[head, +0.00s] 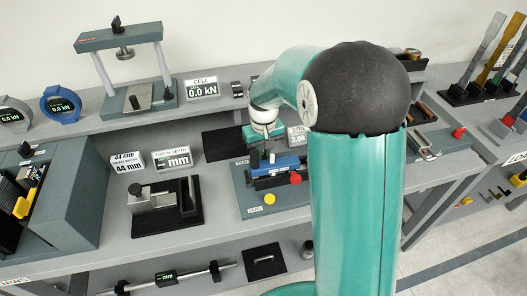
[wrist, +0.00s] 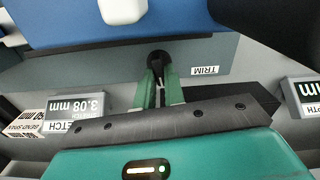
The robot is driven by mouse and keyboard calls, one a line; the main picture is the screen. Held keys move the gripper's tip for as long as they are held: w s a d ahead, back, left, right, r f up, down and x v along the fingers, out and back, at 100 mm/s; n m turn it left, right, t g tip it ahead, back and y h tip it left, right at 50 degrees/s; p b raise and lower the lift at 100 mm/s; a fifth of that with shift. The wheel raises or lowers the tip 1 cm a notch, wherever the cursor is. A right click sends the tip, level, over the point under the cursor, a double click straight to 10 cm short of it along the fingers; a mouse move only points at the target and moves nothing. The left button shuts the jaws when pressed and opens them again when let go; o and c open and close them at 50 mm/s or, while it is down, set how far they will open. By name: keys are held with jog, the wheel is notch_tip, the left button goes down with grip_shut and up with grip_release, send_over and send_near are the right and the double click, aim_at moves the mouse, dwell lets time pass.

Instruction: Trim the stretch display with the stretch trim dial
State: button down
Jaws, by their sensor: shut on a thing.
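The stretch trim dial (wrist: 158,60) is a small black knob beside a TRIM label (wrist: 205,70) in the wrist view. My gripper (wrist: 160,88) has its green fingers closed around the dial. In the head view my gripper (head: 265,140) is at the back of the blue stretch device (head: 277,166), and the dial cannot be made out there. The stretch display (head: 298,138) stands just behind the device, partly hidden by my arm. It also shows in the wrist view (wrist: 92,105), upside down, reading 3.08 mm.
A red knob (head: 295,179) and a yellow knob (head: 269,199) are on the device's front. A tooth depth display (head: 172,159) and a black-based fixture (head: 165,209) stand to the left. The cell display (head: 201,88) on the upper shelf reads 0.0 kN.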

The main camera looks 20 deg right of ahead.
jog(key=n, duration=0.6)
jog(key=shift+a, duration=0.1)
jog(key=n, duration=0.5)
jog(key=shift+s+r+n, duration=0.1)
jog(key=shift+n, duration=0.2)
dwell(0.3)
jog(key=c, duration=1.5)
grip_release()
notch_tip(320, 180, up, 14)
jog(key=shift+f, duration=0.15)
